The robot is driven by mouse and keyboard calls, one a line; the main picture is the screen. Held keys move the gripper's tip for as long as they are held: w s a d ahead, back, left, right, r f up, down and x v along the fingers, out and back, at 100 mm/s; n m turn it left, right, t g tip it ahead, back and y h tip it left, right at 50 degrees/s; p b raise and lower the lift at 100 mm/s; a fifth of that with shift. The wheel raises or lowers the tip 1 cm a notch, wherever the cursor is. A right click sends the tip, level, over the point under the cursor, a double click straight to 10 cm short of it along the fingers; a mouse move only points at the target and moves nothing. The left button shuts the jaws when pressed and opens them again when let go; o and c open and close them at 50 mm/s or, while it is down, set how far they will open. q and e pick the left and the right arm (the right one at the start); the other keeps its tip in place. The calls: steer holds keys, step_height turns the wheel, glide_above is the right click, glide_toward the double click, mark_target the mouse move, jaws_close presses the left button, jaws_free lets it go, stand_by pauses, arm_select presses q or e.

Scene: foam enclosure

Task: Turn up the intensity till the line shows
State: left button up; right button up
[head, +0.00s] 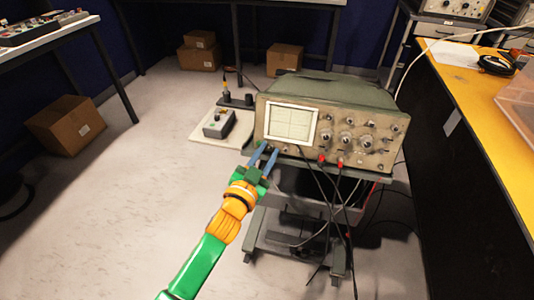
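The oscilloscope (345,128) stands on a cart, its front panel facing me. Its pale screen (291,123) shows a grid, and I can make out no bright line on it. Small knobs sit below the screen and larger knobs (347,143) to its right; labels are too small to read, so I cannot tell which knob is intensity. My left gripper (270,149) is at the panel's lower left corner, under the screen. Its two blue fingers are apart, with a visible gap between the tips. The fingers hide part of the panel there. My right gripper is out of view.
Black leads with red plugs (340,164) hang from the panel's front. A white board (206,138) with a small grey box stands left of the oscilloscope. A yellow-topped bench (480,110) is at right.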

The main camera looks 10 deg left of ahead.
arm_select(q)
steer(key=shift+c, duration=0.2)
jaws_close()
steer(key=shift+r+m+h+p, duration=0.2)
steer(key=shift+m+h+p, duration=0.1)
steer(key=shift+m+p, duration=0.55)
steer(key=m+p, duration=0.2)
steer(key=m+g+h+p, duration=0.1)
steer(key=m+p, duration=0.1)
steer(key=m+g+p, duration=0.1)
steer(key=m+p, duration=0.1)
steer(key=m, duration=0.1)
steer(key=shift+w+a+r+h, duration=0.1)
steer(key=shift+a+r+h, duration=0.1)
steer(key=shift+r+h, duration=0.1)
steer(key=shift+f+m+g+p, duration=0.1)
steer(key=shift+m+g+p, duration=0.5)
steer(key=shift+m+p, duration=0.65)
steer(key=shift+f+m+p, duration=0.1)
steer(key=shift+m+p, duration=0.35)
steer(key=shift+m, duration=0.15)
steer(key=shift+g, duration=0.3)
